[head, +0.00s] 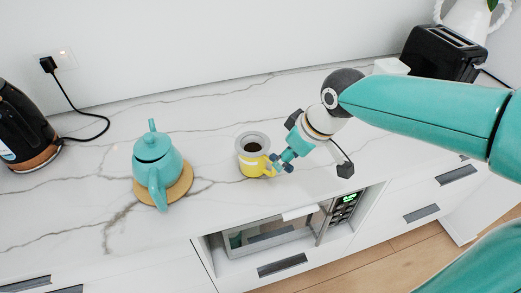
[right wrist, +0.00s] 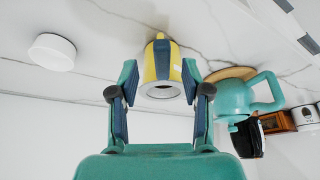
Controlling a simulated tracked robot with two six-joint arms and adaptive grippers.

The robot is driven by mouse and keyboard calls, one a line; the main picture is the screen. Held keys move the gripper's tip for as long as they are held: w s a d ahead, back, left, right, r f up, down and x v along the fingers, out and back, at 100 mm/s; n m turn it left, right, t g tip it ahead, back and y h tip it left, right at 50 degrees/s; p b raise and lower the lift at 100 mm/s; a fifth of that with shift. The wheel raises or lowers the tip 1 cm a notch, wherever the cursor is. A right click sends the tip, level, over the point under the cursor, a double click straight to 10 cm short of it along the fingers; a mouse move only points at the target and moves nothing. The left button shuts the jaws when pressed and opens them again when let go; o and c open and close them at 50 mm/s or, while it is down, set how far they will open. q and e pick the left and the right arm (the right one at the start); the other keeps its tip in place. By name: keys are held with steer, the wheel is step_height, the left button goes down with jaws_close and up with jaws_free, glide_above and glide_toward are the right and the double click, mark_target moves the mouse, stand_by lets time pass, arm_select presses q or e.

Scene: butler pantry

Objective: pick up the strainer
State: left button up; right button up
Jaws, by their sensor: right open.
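A yellow mug with a pale band (head: 254,169) stands on the marble counter. A grey ring with a dark centre, which looks like the strainer (head: 241,143), sits on its top. In the right wrist view, upside down, the mug (right wrist: 162,55) and the grey ring (right wrist: 161,91) appear between my fingers. My right gripper (head: 280,162) is open and empty, at the mug's handle side, its fingertips close to the mug; whether they touch it is unclear. It also shows in the right wrist view (right wrist: 160,98). My left gripper is not in view.
A teal teapot (head: 154,163) stands on a round wooden trivet (head: 183,182) left of the mug. A black kettle (head: 18,125) is at far left, a black toaster (head: 440,52) at back right. The counter behind the mug is clear.

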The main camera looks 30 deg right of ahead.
mark_target(264, 154)
steer(key=x, duration=0.3)
steer(key=shift+w+a+f, duration=0.2)
steer(key=shift+f, duration=0.05)
jaws_close()
